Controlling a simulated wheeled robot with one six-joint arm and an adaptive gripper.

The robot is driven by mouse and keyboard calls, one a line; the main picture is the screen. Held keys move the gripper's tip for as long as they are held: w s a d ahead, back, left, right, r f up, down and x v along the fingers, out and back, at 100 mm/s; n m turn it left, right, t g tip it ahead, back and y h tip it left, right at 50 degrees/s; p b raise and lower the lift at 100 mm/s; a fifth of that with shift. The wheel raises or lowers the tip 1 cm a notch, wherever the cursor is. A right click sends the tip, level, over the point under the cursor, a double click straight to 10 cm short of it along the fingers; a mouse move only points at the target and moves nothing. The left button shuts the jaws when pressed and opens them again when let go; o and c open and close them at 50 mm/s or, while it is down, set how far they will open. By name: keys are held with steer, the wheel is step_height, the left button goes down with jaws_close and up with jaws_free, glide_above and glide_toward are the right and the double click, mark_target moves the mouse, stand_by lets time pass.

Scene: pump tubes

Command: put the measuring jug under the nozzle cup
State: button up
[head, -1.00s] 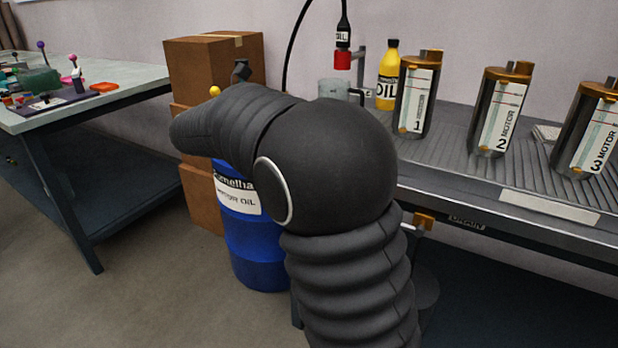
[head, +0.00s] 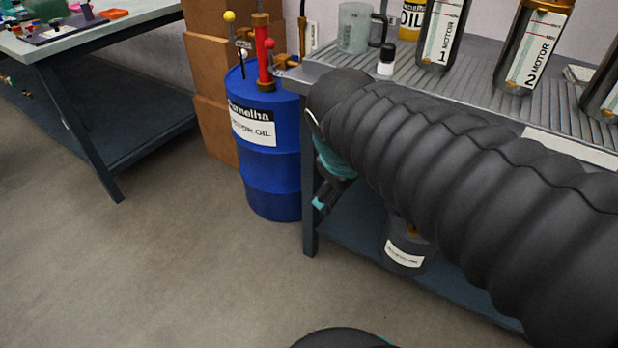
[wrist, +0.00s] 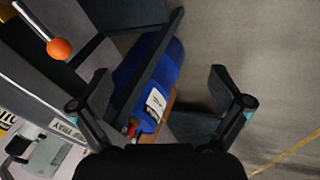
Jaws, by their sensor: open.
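The measuring jug (head: 353,28) is a clear grey vessel with a dark handle on its right. It stands upright at the back left of the ribbed bench, in the head view. A clear vessel that looks like the jug (wrist: 48,155) shows at the lower left of the wrist view, partly cut off. The nozzle cup is not in view now. My gripper (wrist: 160,88) is open and empty, its fingers apart, with the blue drum beyond them. In the head view it hangs low at the bench's left end, partly hidden by my arm, well away from the jug.
A blue oil drum (head: 265,150) with a red pump (head: 264,55) stands left of the bench (head: 470,75). Motor cylinders (head: 441,35) stand to the right. A grey bucket (head: 405,252) sits below. Floor at left is clear.

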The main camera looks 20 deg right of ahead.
steer(key=s+a+f+m+t+y, duration=0.1)
steer(key=s+a+f+m+y, duration=0.1)
steer(key=s+a+m+y, duration=0.1)
steer(key=shift+s+a+f+m, duration=0.25)
steer(key=shift+s+a+m, duration=0.35)
steer(key=shift+a+m, duration=0.25)
stand_by(0.6)
